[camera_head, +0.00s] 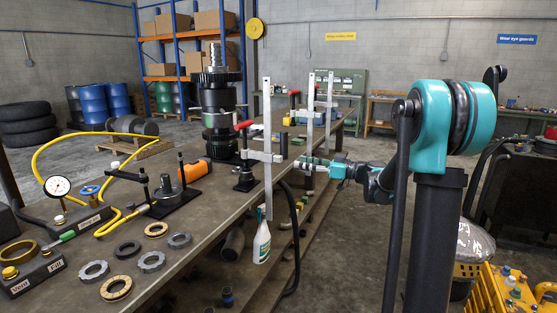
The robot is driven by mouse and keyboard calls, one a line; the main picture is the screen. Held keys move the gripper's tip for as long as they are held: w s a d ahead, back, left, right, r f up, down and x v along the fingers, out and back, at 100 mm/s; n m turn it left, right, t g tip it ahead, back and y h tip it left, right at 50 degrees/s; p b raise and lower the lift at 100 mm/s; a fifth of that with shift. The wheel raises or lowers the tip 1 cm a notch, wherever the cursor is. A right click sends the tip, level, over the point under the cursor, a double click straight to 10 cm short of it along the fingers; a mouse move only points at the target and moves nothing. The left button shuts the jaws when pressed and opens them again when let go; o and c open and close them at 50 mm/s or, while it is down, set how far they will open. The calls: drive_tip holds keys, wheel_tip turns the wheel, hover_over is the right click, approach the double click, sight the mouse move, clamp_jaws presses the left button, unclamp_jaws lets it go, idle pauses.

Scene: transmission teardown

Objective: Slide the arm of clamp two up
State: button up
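Several bar clamps with pale upright bars stand along the right edge of the workbench (205,195). The nearest clamp (267,110) has a long bar reaching below the bench edge, with a pale sliding arm and a black screw foot at its left. Two more clamps, a middle one (311,105) and a farther one (329,100), stand behind it. I see no label saying which is clamp two. My gripper (303,163) reaches in from the right, at the lower part of the middle clamp's bar. Its fingers are too small to tell contact or opening.
A tall dark gear stack (219,110) stands on the bench left of the clamps. A gauge (58,187) with yellow hose, loose rings (152,261) and an orange tool (196,172) lie nearer. A spray bottle (262,243) hangs or stands by the bench's right side. The aisle floor is open.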

sight(282, 159)
drive_tip(key=x, duration=1)
drive_tip(key=shift+a+f, duration=0.1)
drive_tip(key=shift+a, duration=0.15)
drive_tip(key=shift+c, duration=0.3)
clamp_jaws()
